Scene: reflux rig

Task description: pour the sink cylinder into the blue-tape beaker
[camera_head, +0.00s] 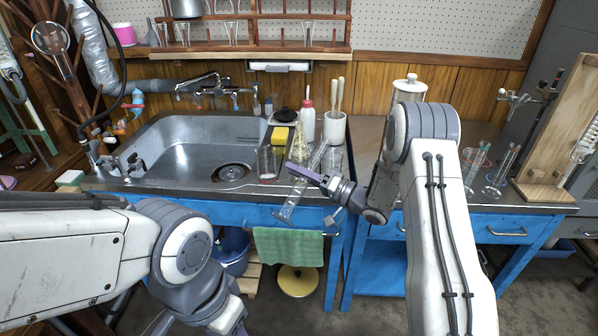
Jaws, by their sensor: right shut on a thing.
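My right gripper (303,173) is shut on a clear glass cylinder (291,203). The cylinder is tilted, its foot low and to the left in front of the counter edge, its upper end up and to the right. Its contents are too small to make out. Glass beakers stand on the counter behind it, one on the left (267,162) and one on the right (333,160), partly hidden. I cannot make out blue tape on either. My left arm comes in at the lower left; its gripper is out of view.
A steel sink (180,150) with taps lies to the left. A conical flask (299,143), a red-capped bottle (307,122) and a white pot (335,128) stand behind the gripper. More cylinders (501,170) and a wooden stand (545,190) are at right. A green towel (288,246) hangs below.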

